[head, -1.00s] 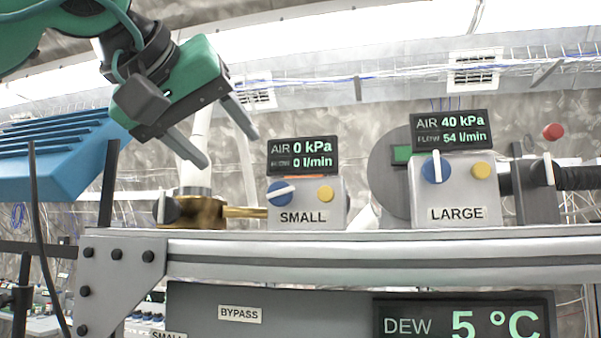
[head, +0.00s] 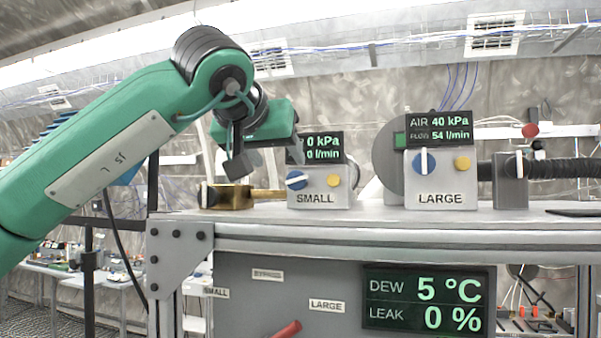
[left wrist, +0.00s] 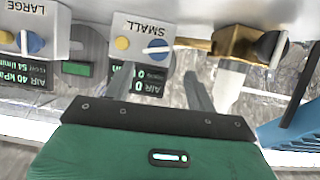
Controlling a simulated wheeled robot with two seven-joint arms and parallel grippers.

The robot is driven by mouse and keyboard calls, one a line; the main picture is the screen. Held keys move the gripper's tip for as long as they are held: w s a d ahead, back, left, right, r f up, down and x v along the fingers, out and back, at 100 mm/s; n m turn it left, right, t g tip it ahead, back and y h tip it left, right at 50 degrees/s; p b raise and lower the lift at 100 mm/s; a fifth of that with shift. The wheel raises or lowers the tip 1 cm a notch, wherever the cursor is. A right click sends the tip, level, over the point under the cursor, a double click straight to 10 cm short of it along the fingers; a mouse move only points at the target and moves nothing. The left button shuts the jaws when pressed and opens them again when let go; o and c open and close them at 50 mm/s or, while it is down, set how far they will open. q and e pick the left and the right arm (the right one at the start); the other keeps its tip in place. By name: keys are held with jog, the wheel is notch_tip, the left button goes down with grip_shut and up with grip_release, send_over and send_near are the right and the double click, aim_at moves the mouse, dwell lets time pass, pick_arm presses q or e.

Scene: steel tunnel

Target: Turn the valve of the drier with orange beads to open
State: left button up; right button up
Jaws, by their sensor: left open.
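No orange beads show in either view. The grey SMALL box (head: 318,199) carries a blue knob (head: 297,180) with a tilted white bar, a yellow button (head: 333,181) and a display reading 0 kPa. The LARGE box (head: 438,186) has a blue knob (head: 424,162) with an upright bar and reads 40 kPa. My left gripper (left wrist: 160,83) is open and empty, its fingers reaching toward the SMALL box and its display. The right gripper is not in view.
A brass fitting (head: 228,197) with a dark knob stands left of the SMALL box. Below the shelf, a grey panel has BYPASS, SMALL and LARGE labels, a red bar-like part (head: 286,329) cut by the frame, and a DEW and LEAK display (head: 428,303).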

aim_at(295, 181)
pick_arm(q)
jog(key=p+x, duration=0.3)
jog(key=x, duration=0.5)
jog(key=shift+w+d, duration=0.15)
jog(key=shift+w, duration=0.25)
jog(key=shift+w+d+f, duration=0.1)
jog(key=shift+w+f, duration=0.1)
jog(key=shift+w, duration=0.05)
jog(key=c, duration=1)
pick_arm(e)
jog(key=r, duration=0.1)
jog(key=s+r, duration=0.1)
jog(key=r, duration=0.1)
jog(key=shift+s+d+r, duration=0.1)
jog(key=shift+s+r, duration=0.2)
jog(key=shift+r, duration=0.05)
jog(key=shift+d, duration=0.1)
